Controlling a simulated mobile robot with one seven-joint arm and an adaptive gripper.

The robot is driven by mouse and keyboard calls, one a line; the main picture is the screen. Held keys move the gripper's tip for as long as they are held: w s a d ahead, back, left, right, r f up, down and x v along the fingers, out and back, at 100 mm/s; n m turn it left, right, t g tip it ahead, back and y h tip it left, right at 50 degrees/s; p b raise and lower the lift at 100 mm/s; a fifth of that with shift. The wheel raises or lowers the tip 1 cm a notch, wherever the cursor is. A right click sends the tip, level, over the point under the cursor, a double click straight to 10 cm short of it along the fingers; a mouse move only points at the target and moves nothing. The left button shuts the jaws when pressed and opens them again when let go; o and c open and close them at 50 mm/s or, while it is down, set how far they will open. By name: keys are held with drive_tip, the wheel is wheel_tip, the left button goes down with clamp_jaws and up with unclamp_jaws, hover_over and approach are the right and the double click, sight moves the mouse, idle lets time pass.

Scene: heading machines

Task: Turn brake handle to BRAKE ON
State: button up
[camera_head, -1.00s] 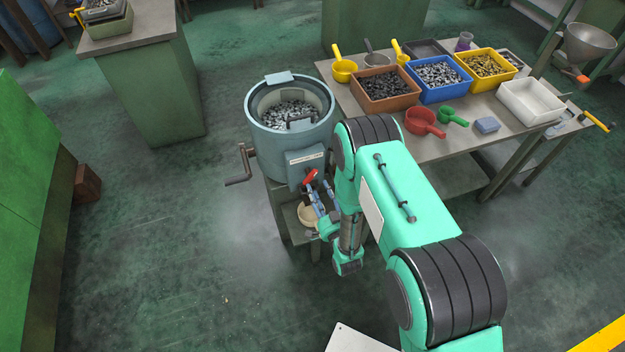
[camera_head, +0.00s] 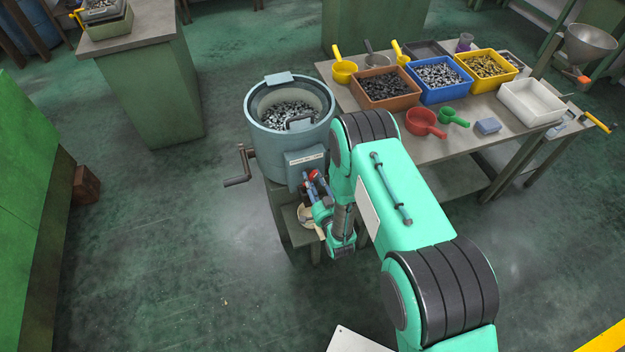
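The red brake handle (camera_head: 314,174) is on the front of the grey-blue drum machine (camera_head: 268,142), below a small label plate (camera_head: 306,159). My gripper (camera_head: 312,182) is at the handle, with its fingers reaching up to it from below. The fingers cover much of the handle, and only small red parts show. The handle's exact angle is hard to read. I cannot tell whether the fingers are closed on it or only beside it. The label text is too small to read.
A crank (camera_head: 240,168) sticks out on the drum's left side. A pale bowl (camera_head: 307,216) is under the machine, behind my gripper. A table (camera_head: 445,148) with bins and scoops stands to the right of my arm.

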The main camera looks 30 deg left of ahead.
clamp_jaws()
drive_tip(key=shift+n, duration=0.3)
drive_tip(key=shift+r+n+b, duration=0.1)
drive_tip(key=shift+n+b, duration=0.6)
drive_tip(key=shift+n, duration=0.5)
drive_tip(key=n+b, duration=0.1)
drive_tip(key=n, duration=0.2)
drive_tip(key=shift+r+n, duration=0.1)
drive_tip(key=shift+n, duration=0.2)
drive_tip(key=n, duration=0.6)
drive_tip(key=shift+a+r, duration=0.1)
drive_tip(key=shift+r, duration=0.1)
drive_tip(key=shift+n, duration=0.3)
